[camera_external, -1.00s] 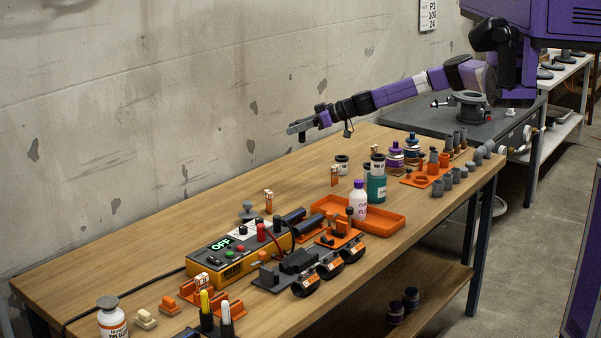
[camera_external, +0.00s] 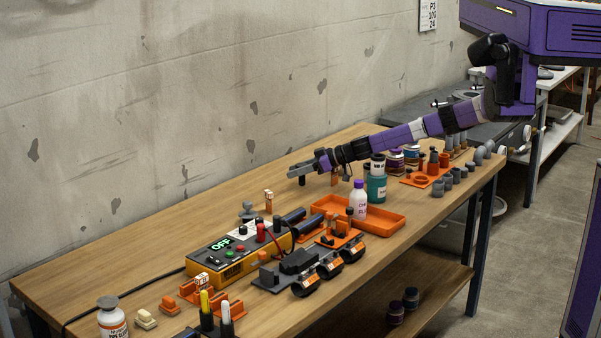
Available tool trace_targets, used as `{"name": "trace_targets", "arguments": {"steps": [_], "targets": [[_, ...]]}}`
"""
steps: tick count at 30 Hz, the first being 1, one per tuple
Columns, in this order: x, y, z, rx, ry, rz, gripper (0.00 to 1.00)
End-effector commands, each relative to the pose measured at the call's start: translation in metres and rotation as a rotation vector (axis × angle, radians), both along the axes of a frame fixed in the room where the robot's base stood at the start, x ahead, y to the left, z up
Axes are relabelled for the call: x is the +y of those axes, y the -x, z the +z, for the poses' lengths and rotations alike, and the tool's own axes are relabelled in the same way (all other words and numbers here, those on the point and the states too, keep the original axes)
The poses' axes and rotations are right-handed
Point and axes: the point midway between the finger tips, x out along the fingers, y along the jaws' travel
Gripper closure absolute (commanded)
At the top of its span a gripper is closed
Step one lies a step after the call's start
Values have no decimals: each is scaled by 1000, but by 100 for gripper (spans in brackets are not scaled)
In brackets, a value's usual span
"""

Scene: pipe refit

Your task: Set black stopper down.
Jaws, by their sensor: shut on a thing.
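My gripper (camera_external: 294,172) is shut, with a small dark piece at its fingers that I take to be the black stopper; it is too small to make out clearly. The gripper is held low above the back half of the wooden table (camera_external: 150,245), with bare wood below it. My arm reaches in from the upper right and hides part of the far right of the table.
An orange-and-white block (camera_external: 268,200) and a grey knobbed piece (camera_external: 248,210) stand left of and nearer than the gripper. An orange tray (camera_external: 385,222), a purple-capped white bottle (camera_external: 358,198) and a teal bottle (camera_external: 376,189) stand to the right. The back-left tabletop is clear.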

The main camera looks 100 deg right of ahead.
Motion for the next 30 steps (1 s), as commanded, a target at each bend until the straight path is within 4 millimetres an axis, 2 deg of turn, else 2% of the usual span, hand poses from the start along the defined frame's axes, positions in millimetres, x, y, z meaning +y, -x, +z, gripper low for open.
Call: {"name": "trace_targets", "arguments": {"steps": [2, 10, 11, 14, 24, 30], "targets": [[0, 0, -7, -1, 0, -1, 100], [0, 0, -7, 0, 1, 0, 100], [0, 0, -8, 0, 0, 0, 61], [0, 0, -7, 0, 0, 0, 42], [0, 0, -5, 0, 1, 0, 41], [3, 16, 2, -1, 0, -1, 41]]}}
